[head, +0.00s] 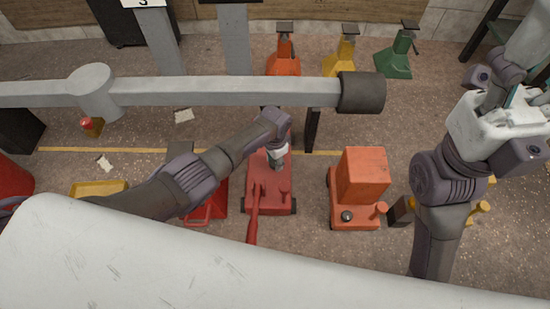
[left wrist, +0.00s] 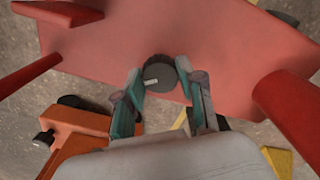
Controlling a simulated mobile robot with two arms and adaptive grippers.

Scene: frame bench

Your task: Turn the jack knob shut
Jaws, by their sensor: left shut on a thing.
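The red jack (head: 262,185) stands on the floor, with its long handle (head: 253,220) running toward me. In the left wrist view, the dark round jack knob (left wrist: 163,72) sits at the edge of the red jack body (left wrist: 215,45). A short white mark shows on the knob, pointing left. My left gripper (left wrist: 170,82) has its two fingers on opposite sides of the knob and is shut on it. In the head view, my left gripper (head: 279,155) is over the jack and hides the knob. My right gripper (head: 515,98) is raised at the right, away from the jack; its fingers are unclear.
An orange machine (head: 362,180) stands close to the right of the jack. A grey beam (head: 215,91) with a dark end crosses above the floor behind it. Orange (head: 284,55), yellow (head: 343,55) and green (head: 397,58) stands are at the back. A yellow tray (head: 98,188) lies at left.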

